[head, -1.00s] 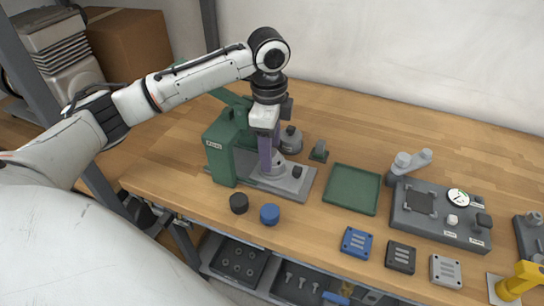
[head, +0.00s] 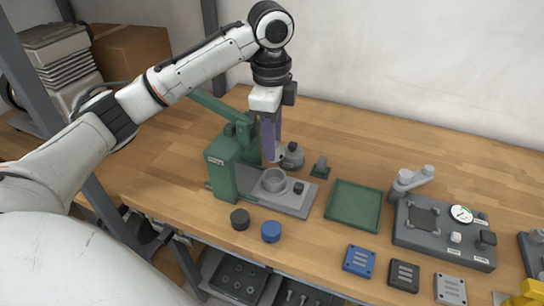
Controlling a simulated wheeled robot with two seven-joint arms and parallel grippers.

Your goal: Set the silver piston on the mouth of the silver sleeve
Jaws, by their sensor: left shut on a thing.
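The silver sleeve (head: 274,180) is a short grey ring standing upright on the flat grey base of the green press. Its round mouth faces up and looks open. My left gripper (head: 274,156), with purple fingers pointing down, is above and slightly behind the sleeve, apart from it. It is shut on a small grey thing that is mostly hidden by the fingers, apparently the silver piston. A grey domed part (head: 293,157) stands just behind and right of the fingertips. My right gripper is out of view.
The green press (head: 222,168) and its lever stand left of the sleeve. A small dark knob (head: 298,188) is right of it. Black (head: 240,219) and blue (head: 271,231) caps lie in front. A green tray (head: 353,206) and a gauge unit (head: 445,235) stand to the right.

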